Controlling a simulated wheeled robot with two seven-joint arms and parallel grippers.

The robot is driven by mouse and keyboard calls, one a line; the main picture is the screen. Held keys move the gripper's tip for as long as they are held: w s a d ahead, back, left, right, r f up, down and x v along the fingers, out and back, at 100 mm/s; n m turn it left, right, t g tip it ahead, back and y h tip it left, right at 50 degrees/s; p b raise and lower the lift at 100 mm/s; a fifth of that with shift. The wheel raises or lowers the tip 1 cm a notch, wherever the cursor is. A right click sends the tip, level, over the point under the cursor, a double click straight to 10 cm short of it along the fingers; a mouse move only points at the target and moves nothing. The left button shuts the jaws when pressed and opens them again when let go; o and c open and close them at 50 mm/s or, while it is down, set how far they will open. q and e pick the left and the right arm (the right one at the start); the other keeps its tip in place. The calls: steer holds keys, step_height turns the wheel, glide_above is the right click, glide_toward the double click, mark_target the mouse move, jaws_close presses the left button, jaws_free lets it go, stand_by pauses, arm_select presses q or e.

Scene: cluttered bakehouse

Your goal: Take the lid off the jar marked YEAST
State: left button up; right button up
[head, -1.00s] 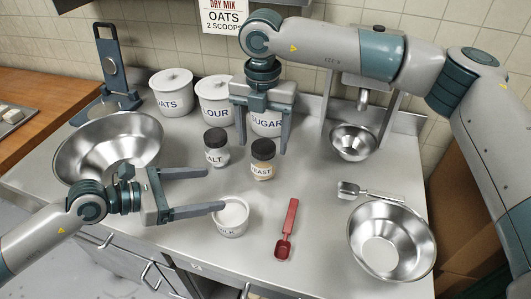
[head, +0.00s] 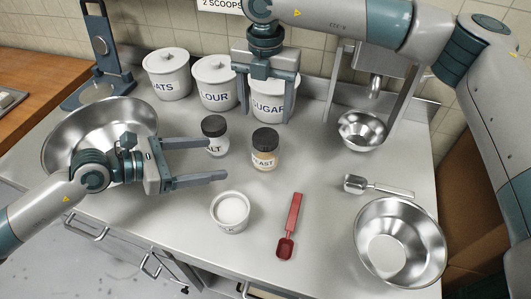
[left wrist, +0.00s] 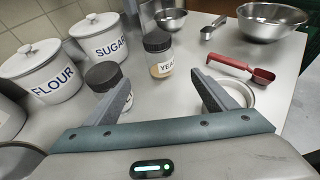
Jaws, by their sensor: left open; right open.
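The jar marked YEAST (head: 264,156) is a small glass jar with a dark lid (head: 266,138), upright on the metal counter. It also shows beyond my fingers in the left wrist view (left wrist: 160,66). The similar SALT jar (head: 213,142) stands just left of it, with its dark lid on. My left gripper (head: 228,161) is open and empty, left of the YEAST jar, its fingers pointing towards it and not touching it. My right gripper (head: 264,108) is open, pointing down at the SUGAR canister (head: 268,97), behind the YEAST jar; I cannot tell whether it touches the canister.
White lidded canisters for OATS (head: 167,74) and FLOUR (head: 215,84) stand at the back. A white ramekin (head: 230,213) and a red scoop (head: 290,228) lie in front. Steel bowls stand at left (head: 72,125) and right (head: 366,262). A metal scoop (head: 377,187) lies at right.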

arm_select(q)
steer(key=shift+w+d, duration=0.1)
glide_toward(266, 152)
steer(key=w+d+f, duration=0.3)
steer(key=d, duration=0.1)
steer(key=w+d+f, duration=0.4)
steer(key=shift+w+f, duration=0.2)
steer(key=shift+f, duration=0.15)
jaws_close()
arm_select(e)
steer(key=shift+m, duration=2.3)
steer(key=shift+f, duration=4)
